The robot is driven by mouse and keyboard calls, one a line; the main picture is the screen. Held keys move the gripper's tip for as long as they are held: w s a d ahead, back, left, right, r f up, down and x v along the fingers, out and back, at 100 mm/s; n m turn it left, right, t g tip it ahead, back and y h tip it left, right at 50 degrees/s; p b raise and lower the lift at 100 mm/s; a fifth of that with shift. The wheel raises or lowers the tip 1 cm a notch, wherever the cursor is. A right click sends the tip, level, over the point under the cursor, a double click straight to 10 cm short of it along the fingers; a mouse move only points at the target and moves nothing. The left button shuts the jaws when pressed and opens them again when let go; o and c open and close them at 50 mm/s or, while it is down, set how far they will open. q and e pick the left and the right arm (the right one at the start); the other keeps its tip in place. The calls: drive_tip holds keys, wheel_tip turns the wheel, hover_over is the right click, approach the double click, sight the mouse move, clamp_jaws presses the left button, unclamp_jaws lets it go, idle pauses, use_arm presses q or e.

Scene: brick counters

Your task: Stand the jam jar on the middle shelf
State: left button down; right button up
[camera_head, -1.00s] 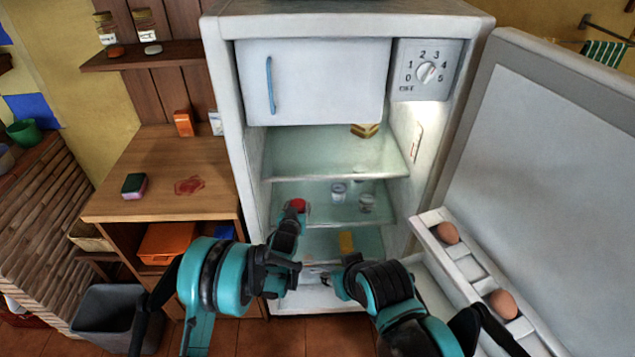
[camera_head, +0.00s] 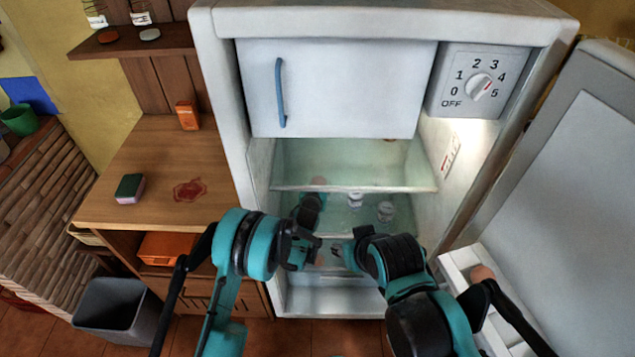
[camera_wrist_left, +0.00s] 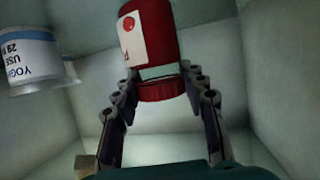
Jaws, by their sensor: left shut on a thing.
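The red jam jar (camera_wrist_left: 150,35) with a red lid is between the fingers of my left gripper (camera_wrist_left: 160,95) in the left wrist view, where the picture looks upside down. In the head view the jar (camera_head: 318,181) shows faintly through the glass of the upper shelf (camera_head: 350,188), so it is below that shelf. My left gripper (camera_head: 312,198) is shut on it, inside the open fridge at the left of the middle shelf space. Whether the jar touches the middle shelf is hidden. My right gripper (camera_head: 340,252) is low in front of the fridge; its fingers are unclear.
Two white yogurt pots (camera_head: 355,198) (camera_head: 385,212) stand on the middle shelf right of the jar; one pot (camera_wrist_left: 30,60) is close in the wrist view. The fridge door (camera_head: 570,190) is open at right, with an egg (camera_head: 482,273) in its rack. A wooden counter (camera_head: 150,165) is at left.

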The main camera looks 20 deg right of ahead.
use_arm(q)
drive_tip(key=shift+w+f, duration=0.15)
drive_tip(key=shift+f, duration=0.2)
drive_tip(key=shift+r, duration=0.2)
drive_tip(key=shift+f, duration=0.1)
drive_tip(key=c, duration=0.9)
unclamp_jaws()
